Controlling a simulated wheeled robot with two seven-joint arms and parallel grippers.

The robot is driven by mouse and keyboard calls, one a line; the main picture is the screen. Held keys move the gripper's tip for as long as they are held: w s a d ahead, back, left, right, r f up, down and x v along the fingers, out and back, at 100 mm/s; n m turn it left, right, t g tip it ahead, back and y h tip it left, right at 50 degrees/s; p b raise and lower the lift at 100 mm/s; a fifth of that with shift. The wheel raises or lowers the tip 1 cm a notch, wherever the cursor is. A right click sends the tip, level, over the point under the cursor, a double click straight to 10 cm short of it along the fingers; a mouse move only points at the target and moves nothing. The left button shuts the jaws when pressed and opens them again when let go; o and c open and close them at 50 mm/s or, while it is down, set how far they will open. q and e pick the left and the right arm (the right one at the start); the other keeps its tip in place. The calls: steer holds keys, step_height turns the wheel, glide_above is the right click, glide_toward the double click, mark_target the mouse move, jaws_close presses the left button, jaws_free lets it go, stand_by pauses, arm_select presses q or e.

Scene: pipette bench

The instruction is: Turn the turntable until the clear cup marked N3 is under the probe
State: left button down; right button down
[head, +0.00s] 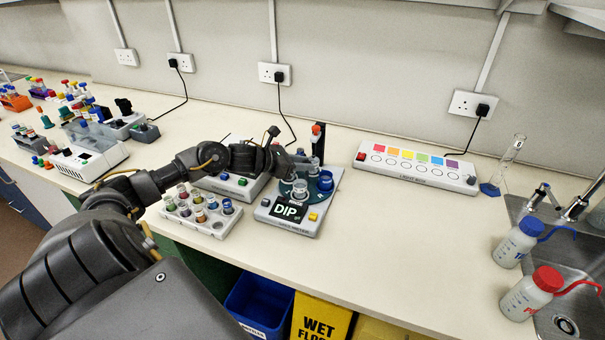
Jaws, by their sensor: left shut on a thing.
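The turntable (286,188) is a dark teal disc on a light grey meter base (275,219) with a black screen reading DIP. A clear cup (300,190) stands at the disc's front, and a blue cup (325,181) at its right. Another clear cup (315,162) shows partly at the back. The cup marks are too small to read, so I cannot tell which is N3. The probe post (318,138), dark with a red-orange top, rises at the back; its tip is hard to make out. My left gripper (292,167) is shut at the turntable's back left; its fingertips are partly hidden.
A white rack of coloured vials (202,213) and a grey device (230,185) stand left of the turntable. Wash bottles (530,293) stand by the sink.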

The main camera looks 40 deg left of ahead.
stand_by(0.3)
arm_select(q)
steer(key=c, duration=1.1)
jaws_free()
steer(key=shift+c, duration=0.2)
steer(key=shift+s+a, duration=0.35)
steer(key=shift+s, duration=0.1)
steer(key=v, duration=0.9)
steer(key=shift+s+r, duration=0.25)
steer(key=shift+r, duration=0.2)
